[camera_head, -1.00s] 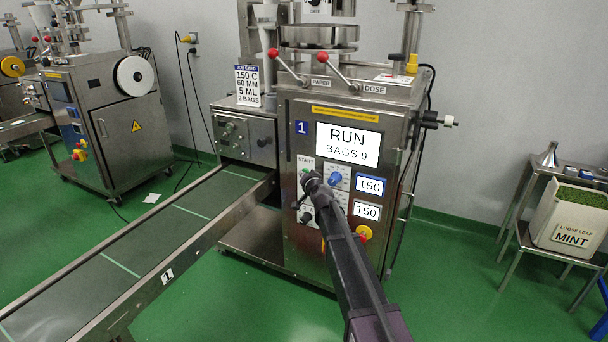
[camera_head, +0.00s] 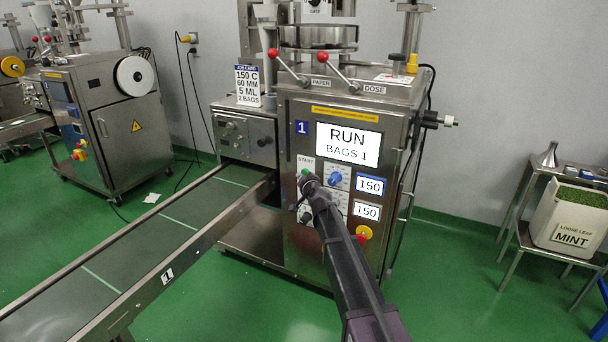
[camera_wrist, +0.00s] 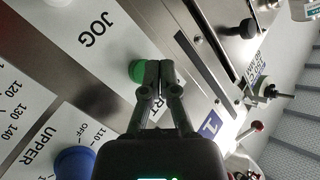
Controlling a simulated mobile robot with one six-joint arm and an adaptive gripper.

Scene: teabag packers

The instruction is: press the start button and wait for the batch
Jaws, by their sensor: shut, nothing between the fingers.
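The packing machine marked 1 stands in the middle of the head view. Its display (camera_head: 348,144) reads RUN, BAGS 1. The green start button (camera_head: 305,172) is on the panel under the word START; it also shows in the wrist view (camera_wrist: 136,72). My gripper (camera_head: 308,184) is shut and empty, its tips at the panel just beside the button. In the wrist view, my gripper (camera_wrist: 159,66) partly overlaps the button's edge; I cannot tell whether they touch. The job card (camera_head: 248,85) on the machine reads 150 C, 60 MM, 5 ML, 2 BAGS.
A blue knob (camera_head: 335,180), two displays reading 150 and a red-and-yellow stop button (camera_head: 363,234) are close to my arm. A conveyor (camera_head: 150,245) runs to the lower left. A MINT bin (camera_head: 572,222) stands on the right. Green floor is clear between.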

